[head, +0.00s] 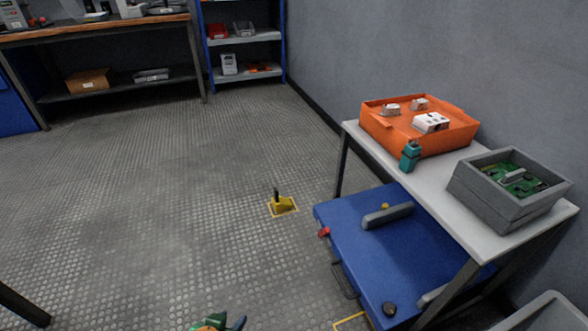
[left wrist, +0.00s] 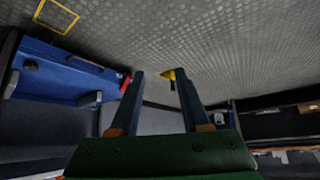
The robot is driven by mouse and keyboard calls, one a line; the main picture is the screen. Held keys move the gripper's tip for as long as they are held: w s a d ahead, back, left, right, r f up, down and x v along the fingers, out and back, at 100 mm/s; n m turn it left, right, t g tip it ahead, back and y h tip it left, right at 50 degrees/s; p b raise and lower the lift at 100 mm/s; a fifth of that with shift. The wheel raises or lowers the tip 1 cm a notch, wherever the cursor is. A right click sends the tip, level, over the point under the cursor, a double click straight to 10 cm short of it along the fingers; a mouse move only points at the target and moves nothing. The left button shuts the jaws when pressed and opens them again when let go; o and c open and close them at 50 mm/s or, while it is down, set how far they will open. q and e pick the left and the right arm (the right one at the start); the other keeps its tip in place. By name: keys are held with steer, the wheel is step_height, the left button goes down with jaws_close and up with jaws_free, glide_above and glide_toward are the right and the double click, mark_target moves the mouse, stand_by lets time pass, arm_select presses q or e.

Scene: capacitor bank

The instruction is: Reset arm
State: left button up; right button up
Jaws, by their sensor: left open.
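My left gripper (head: 222,322) shows at the bottom edge of the head view, cut off by the frame. In the left wrist view its two dark fingers (left wrist: 159,75) stand apart with nothing between them. Beyond the fingertips is the floor, with a small yellow object (left wrist: 170,75) some way off. My right gripper is in neither view.
A table (head: 438,190) on the right bears an orange bin (head: 385,138), a grey bin (head: 490,200) with green boards and a teal object (head: 410,157). A blue cabinet (head: 350,250) stands below. A workbench (head: 110,27) and shelves (head: 262,37) stand behind. Floor (head: 150,210) is largely clear.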

arm_select(q)
steer(key=s+a+f+g+y+p, duration=0.1)
steer(key=s+g+p, duration=0.15)
steer(key=s, duration=0.35)
steer(key=s+a+f+g+p, duration=0.1)
steer(key=s+f+g, duration=0.15)
steer(key=s, duration=0.35)
steer(key=s+a+r+g+p, duration=0.1)
steer(key=s+r+p, duration=0.6)
steer(key=p, duration=1.1)
steer(key=s+a+r+p, duration=0.1)
steer(key=s+r+p, duration=0.5)
steer(key=r+p, duration=0.7)
steer(key=p, duration=0.5)
steer(key=shift+s+a+r+g, duration=0.35)
steer(key=shift+a+g, duration=0.05)
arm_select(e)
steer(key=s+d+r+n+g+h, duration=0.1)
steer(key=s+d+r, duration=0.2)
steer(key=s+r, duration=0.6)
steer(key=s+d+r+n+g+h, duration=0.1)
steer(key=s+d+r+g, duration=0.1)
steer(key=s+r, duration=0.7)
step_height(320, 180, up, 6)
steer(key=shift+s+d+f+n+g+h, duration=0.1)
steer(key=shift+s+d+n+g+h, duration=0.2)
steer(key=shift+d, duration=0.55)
